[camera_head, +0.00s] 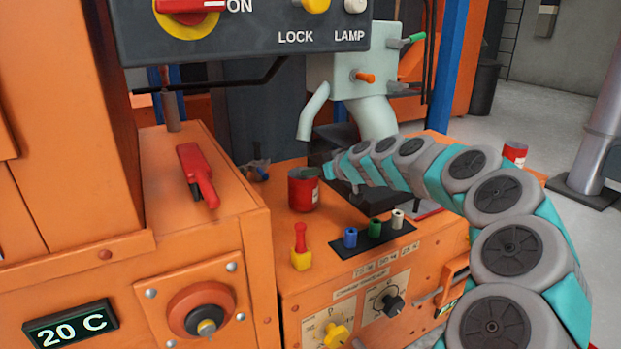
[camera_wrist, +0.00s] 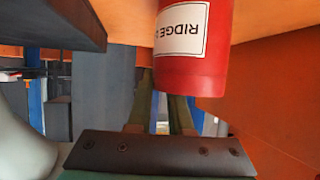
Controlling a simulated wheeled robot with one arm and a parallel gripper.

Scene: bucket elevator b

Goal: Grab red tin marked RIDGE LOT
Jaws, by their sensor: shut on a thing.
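The red tin (camera_head: 303,193) stands upright on the orange machine top in the head view, near the middle. In the wrist view the red tin (camera_wrist: 190,75) fills the upper middle, and its white label reads RIDGE, upside down, with the rest cut off or turned away. My gripper (camera_head: 313,172) is at the tin's upper right side in the head view. Its two greenish fingers (camera_wrist: 162,100) reach up to the tin in the wrist view and are shut on it. The tin partly hides the fingertips.
A second red tin (camera_head: 515,153) stands farther right, behind my arm. A red-and-yellow lever (camera_head: 301,248) and coloured knobs (camera_head: 375,230) stand in front of the tin. The dark LOCK and LAMP panel (camera_head: 270,38) hangs above.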

